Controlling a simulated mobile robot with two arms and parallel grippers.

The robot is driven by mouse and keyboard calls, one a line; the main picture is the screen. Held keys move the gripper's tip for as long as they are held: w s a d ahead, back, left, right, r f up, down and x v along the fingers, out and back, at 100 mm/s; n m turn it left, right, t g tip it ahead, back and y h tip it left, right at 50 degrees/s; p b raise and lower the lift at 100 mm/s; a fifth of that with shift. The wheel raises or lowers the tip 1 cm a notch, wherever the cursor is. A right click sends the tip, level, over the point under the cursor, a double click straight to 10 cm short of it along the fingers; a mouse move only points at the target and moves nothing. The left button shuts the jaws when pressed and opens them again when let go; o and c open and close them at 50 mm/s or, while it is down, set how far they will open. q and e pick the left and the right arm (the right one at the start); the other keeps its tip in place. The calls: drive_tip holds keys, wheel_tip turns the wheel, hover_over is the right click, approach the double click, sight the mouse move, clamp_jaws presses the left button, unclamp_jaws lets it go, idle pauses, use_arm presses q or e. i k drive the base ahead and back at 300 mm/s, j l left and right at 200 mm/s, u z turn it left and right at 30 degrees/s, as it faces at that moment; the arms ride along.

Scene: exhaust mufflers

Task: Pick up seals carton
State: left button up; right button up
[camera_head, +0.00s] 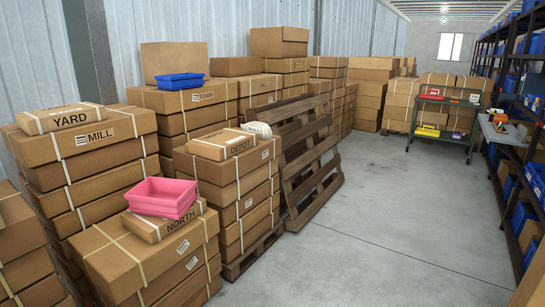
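I see no carton that reads SEALS. Small cartons lie on the strapped stacks at left: one marked YARD (62,119) on a large carton marked MILL (85,138), one marked DEPOT (222,144), and one marked NORTH (165,225). A pink open bin (160,198) sits on the NORTH carton and covers part of its top. A blue bin (179,81) rests on the stack marked TOWN (205,97) behind. Some faces are turned away or too small to read. Neither of my grippers is in view.
Wooden pallets (312,150) lean against the stacks, with a whitish bundle (257,130) beside the DEPOT carton. A green cart (444,124) with coloured items stands farther back. A table (504,132) and shelving with blue bins line the right. The middle floor (390,220) is clear.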

sight(265, 132)
drive_tip(key=i+l+z, duration=0.35)
drive_tip(key=i, duration=0.65)
drive_tip(key=i+z, duration=0.3)
drive_tip(key=i, duration=0.75)
drive_tip(key=i+u, duration=0.1)
drive_tip(key=i, duration=0.4)
drive_tip(key=i+l+u, duration=0.1)
drive_tip(key=i, duration=0.45)
drive_tip(key=i+l+u, duration=0.1)
drive_tip(key=i, duration=0.4)
drive_tip(key=i+l+u, duration=0.1)
drive_tip(key=i, duration=0.4)
drive_tip(key=i+l+u, duration=0.15)
drive_tip(key=i+u, duration=0.15)
drive_tip(key=u, duration=0.15)
drive_tip(key=i+l+u, duration=0.25)
drive_tip(key=u, duration=0.2)
drive_tip(key=i+l+u, duration=0.25)
drive_tip(key=l+u, duration=0.2)
drive_tip(key=i+l+u, duration=0.15)
drive_tip(key=l+u, duration=0.3)
drive_tip(key=i+l+u, duration=0.1)
drive_tip(key=l+u, duration=0.35)
drive_tip(key=j, duration=0.1)
